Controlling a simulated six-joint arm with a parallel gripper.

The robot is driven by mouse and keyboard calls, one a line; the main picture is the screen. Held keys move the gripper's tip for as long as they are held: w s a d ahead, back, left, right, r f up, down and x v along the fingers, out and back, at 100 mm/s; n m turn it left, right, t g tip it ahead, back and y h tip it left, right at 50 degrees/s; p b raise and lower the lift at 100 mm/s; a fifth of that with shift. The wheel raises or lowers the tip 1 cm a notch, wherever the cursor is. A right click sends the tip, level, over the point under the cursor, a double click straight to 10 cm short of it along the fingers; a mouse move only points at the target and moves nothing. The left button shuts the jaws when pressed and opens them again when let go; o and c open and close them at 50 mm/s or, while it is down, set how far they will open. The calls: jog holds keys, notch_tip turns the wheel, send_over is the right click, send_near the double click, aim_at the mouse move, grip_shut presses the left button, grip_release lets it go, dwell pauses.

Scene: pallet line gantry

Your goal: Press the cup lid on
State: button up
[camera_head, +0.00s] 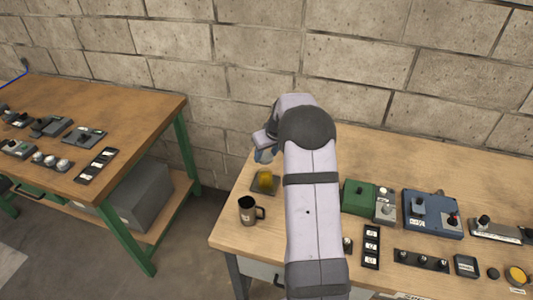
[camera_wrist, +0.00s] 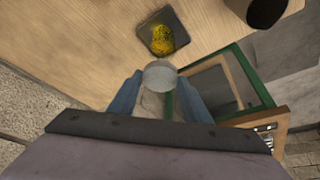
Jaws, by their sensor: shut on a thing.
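A dark mug-like cup (camera_head: 247,212) with a handle and a small pale mark stands upright near the left end of the right-hand workbench. Its top looks dark and open. It also shows, cut off by the top edge, in the wrist view (camera_wrist: 266,10). My gripper (camera_wrist: 160,88) is shut on a grey round disc, seemingly the lid (camera_wrist: 160,73), held between its blue fingers. In the head view my gripper (camera_head: 264,155) is partly hidden by my arm, behind the cup and apart from it; the lid cannot be made out there.
A dark square plate (camera_head: 258,189) with a yellow piece (camera_head: 265,179) on it lies just behind the cup. A green box (camera_head: 358,196), a blue box (camera_head: 432,212) and several small controls stand to the right. A second bench (camera_head: 110,97) is at left, across a gap.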

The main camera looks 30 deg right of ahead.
jog(key=shift+f, duration=0.15)
jog(key=shift+f+b, duration=1.35)
jog(key=shift+f, duration=0.8)
jog(key=shift+f+b, duration=0.75)
jog(key=shift+f, duration=0.1)
jog(key=shift+f+b, duration=0.15)
jog(key=shift+b, duration=0.55)
dwell(0.6)
dwell(0.4)
jog(key=o, duration=1.6)
